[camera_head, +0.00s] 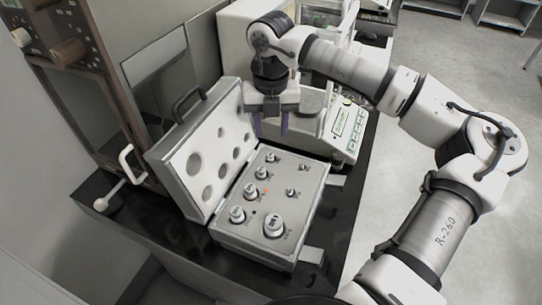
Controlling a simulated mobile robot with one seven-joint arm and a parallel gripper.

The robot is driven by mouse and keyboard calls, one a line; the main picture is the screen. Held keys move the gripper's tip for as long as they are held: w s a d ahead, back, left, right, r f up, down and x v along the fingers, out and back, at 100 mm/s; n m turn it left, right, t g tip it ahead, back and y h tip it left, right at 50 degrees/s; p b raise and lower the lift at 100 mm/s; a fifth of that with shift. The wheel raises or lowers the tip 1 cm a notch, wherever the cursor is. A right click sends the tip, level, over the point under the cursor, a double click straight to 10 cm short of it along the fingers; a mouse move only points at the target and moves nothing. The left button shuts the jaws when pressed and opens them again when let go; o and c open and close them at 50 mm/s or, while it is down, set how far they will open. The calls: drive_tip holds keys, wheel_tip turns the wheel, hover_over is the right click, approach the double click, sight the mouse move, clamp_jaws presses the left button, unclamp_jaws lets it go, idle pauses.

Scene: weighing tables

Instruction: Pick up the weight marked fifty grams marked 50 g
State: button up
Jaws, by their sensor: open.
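An open grey case (284,249) of weights stands on the dark table, its lid raised on the left. Several metal knobbed weights sit in its base. The largest weight (272,226) is at the near right, with a middling weight (237,214) to its left. Smaller weights, such as one near the middle (250,191) and one at the far right (302,166), stand farther back. The markings are too small to read, so I cannot tell which weight is 50 g. My gripper (270,130) points down, open and empty, above the far end of the case.
A balance (343,132) with a keypad stands behind and right of the case. The open lid (208,150) and a tall cabinet (80,75) bound the left side. A narrow strip of dark table (350,200) is free on the right.

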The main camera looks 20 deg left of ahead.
sight(271, 154)
drive_tip(key=shift+f, duration=0.8)
drive_tip(key=shift+s+d+f+p, duration=0.15)
drive_tip(key=shift+f+p, duration=0.45)
drive_tip(key=shift+f, duration=0.75)
drive_tip(key=shift+s+a+f+p, duration=0.15)
drive_tip(key=shift+f+p, duration=0.45)
drive_tip(key=shift+f, duration=0.75)
drive_tip(key=shift+d, duration=0.1)
clamp_jaws()
